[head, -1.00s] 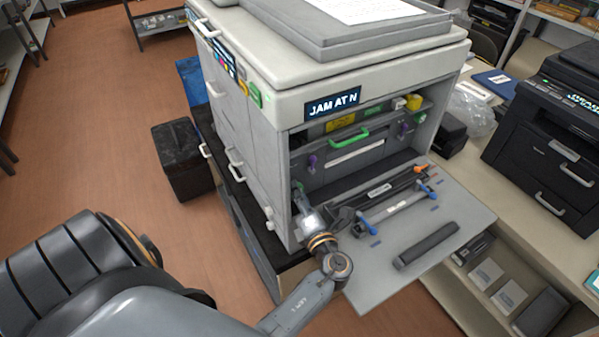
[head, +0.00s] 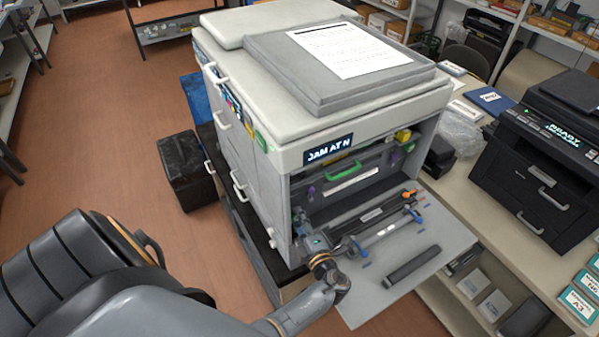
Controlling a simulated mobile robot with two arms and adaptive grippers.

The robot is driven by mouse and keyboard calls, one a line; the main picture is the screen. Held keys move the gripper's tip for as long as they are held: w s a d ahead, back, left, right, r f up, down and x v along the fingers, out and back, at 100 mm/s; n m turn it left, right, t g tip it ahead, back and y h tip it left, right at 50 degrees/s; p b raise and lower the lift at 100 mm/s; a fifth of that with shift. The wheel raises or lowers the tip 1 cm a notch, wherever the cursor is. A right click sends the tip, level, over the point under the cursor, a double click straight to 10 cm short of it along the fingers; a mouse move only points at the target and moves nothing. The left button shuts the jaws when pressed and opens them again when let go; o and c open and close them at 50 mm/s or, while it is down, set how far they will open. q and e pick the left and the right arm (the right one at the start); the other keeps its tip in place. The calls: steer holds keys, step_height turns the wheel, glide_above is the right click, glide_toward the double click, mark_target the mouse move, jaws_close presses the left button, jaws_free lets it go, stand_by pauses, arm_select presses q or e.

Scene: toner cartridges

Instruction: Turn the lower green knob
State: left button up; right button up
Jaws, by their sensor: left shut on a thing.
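The large printer (head: 265,180) stands open at the front, with its lit panel (head: 328,149) above the opening. My left gripper (head: 300,222) reaches into the lower left of the opening. It is shut on what appears to be the lower green knob, which is small and mostly hidden by the fingers. A green handle (head: 342,171) spans the upper middle of the opening. A purple knob (head: 311,191) shows left of it. My right gripper is out of view.
The printer's lowered front door (head: 445,240) carries a dark roller (head: 412,266) and a blue-ended bar (head: 385,232) close to my left wrist. A black printer (head: 540,165) stands on the bench at right. The floor at left is mostly open around a black bin (head: 184,170).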

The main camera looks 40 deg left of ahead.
arm_select(q)
steer(key=shift+a, duration=0.1)
steer(key=o, duration=0.9)
steer(key=shift+v, duration=3.7)
